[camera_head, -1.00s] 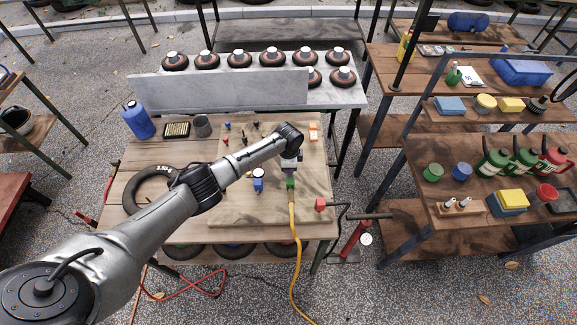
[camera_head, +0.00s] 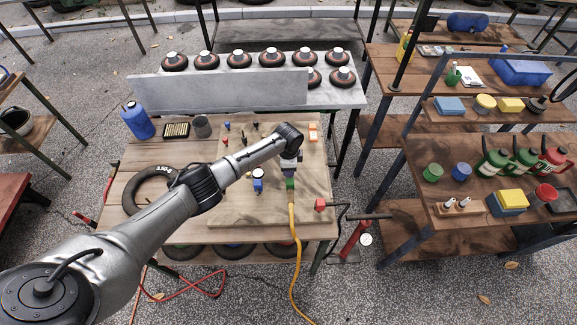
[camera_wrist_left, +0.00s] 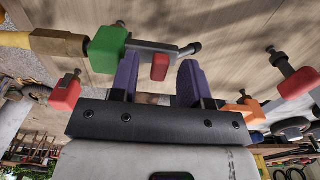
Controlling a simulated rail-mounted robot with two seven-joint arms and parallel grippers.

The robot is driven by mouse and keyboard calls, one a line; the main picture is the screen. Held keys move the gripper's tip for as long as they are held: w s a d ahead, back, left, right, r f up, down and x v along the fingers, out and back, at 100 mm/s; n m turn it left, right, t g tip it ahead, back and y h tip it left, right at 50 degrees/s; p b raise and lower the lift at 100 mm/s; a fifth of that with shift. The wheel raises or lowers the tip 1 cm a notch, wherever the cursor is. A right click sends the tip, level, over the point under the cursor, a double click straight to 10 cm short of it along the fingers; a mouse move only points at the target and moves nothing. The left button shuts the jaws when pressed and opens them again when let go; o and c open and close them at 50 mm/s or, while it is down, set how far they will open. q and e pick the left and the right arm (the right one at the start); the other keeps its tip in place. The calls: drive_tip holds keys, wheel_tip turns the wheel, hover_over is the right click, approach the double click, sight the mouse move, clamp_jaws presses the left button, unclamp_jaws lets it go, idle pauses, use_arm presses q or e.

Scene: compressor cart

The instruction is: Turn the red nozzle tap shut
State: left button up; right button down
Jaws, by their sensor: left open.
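My left gripper (camera_wrist_left: 158,72) is open, its two purple fingers pointing at the board on the cart. A small red piece (camera_wrist_left: 160,67), which looks like the nozzle tap, sits between the fingers on a grey metal body (camera_wrist_left: 145,50). I see a gap on each side of it, and cannot tell if either finger touches it. A green block (camera_wrist_left: 106,48) joins that body to a yellow hose fitting (camera_wrist_left: 55,43). In the head view my left gripper (camera_head: 289,174) is small and reaches down just above the green block (camera_head: 290,184); the red piece is hidden there.
The wooden board (camera_head: 225,205) carries other fittings, including a blue one (camera_head: 258,180). In the wrist view, other red (camera_wrist_left: 300,82) and orange (camera_wrist_left: 243,112) fittings are near the gripper. A yellow hose (camera_head: 295,260) hangs off the front.

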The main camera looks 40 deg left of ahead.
use_arm(q)
wheel_tip(320, 180, up, 14)
drive_tip(key=p, duration=0.1)
drive_tip(key=shift+p, duration=0.3)
drive_tip(key=shift+f, duration=0.1)
idle(0.6)
